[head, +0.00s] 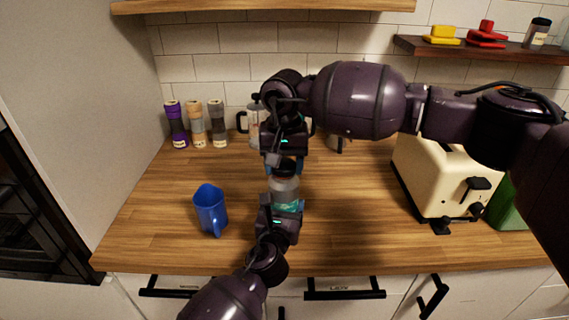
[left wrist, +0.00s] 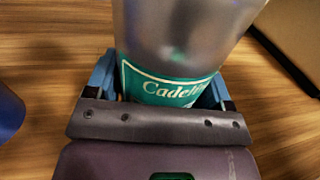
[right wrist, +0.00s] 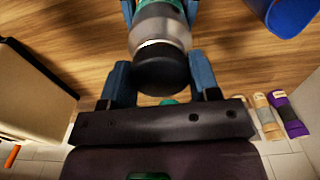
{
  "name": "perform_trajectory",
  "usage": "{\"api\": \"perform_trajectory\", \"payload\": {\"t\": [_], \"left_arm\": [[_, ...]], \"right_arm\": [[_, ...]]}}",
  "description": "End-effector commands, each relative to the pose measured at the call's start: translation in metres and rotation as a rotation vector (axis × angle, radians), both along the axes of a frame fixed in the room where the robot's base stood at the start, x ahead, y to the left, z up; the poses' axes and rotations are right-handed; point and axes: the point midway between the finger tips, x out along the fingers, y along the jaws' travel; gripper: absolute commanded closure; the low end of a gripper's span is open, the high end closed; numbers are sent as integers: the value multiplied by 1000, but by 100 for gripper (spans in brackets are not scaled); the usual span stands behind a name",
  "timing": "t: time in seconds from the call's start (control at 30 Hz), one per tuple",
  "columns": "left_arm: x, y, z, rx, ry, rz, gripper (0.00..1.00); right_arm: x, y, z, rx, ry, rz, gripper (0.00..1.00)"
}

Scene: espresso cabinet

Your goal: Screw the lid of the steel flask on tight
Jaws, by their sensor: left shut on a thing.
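The steel flask (head: 284,187) has a teal label and stands about upright above the middle of the wooden counter. My left gripper (head: 281,208) is shut on its labelled lower part; the left wrist view shows a finger on each side of the flask (left wrist: 180,35). The black lid (right wrist: 161,70) sits on the flask's top in the right wrist view; whether it is tight cannot be told. My right gripper (right wrist: 161,75) has its fingers on either side of the lid and looks open. In the head view my right gripper (head: 284,160) hides most of the lid.
A blue mug (head: 210,210) stands left of the flask. A cream toaster (head: 435,180) stands to the right, with a green object (head: 508,207) beside it. Several spice jars (head: 197,125) and a glass press (head: 254,122) stand at the back wall.

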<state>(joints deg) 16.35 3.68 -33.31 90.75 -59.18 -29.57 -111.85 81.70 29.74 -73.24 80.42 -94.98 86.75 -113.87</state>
Motion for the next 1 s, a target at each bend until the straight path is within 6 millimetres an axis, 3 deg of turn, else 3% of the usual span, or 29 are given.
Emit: {"api": "perform_trajectory", "payload": {"t": [0.03,0.77,0.8,0.9,1.0], "left_arm": [[-2,-4,2,-3,-8,-8,68],[-2,-4,2,-5,-8,-8,68],[-2,-4,2,-6,-8,-8,91],[-2,-4,2,-6,-8,-8,91],[-1,-3,2,-5,-7,-7,91]], "right_arm": [[-1,-2,-13,-6,10,-3,36],[0,-4,-13,-8,9,-6,36],[0,-4,-13,-9,9,-6,34],[1,-4,-7,-8,8,-7,23],[2,-3,13,-4,7,-8,23]]}}
